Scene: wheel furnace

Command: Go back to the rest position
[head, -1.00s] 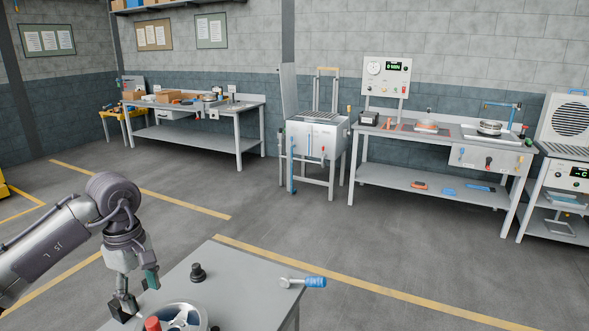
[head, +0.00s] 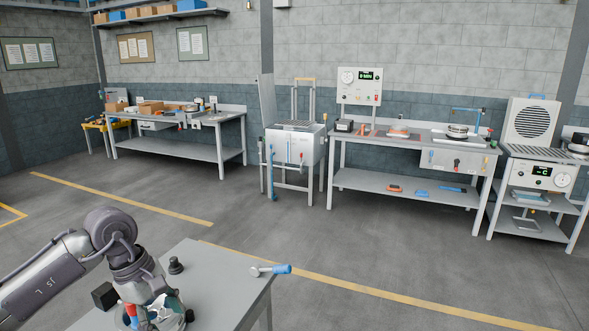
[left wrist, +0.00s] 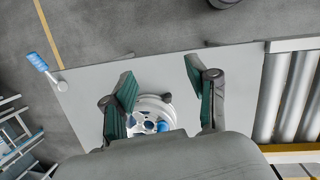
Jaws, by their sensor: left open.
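My left gripper (left wrist: 160,72) is open, with its two green-padded fingers apart and nothing between the pads. In the left wrist view a silver spoked wheel (left wrist: 148,104) with blue in its middle shows beyond and between the fingers, on the grey table (left wrist: 85,95). In the head view my left arm hangs over the near table (head: 225,275) and hides part of the wheel (head: 172,306) there. The fingers are hard to make out in that view. My right gripper is not in view.
Workbenches (head: 180,150) and (head: 400,183), a machine on legs (head: 295,145) and an instrument stand (head: 540,178) line the wall. The floor between is clear.

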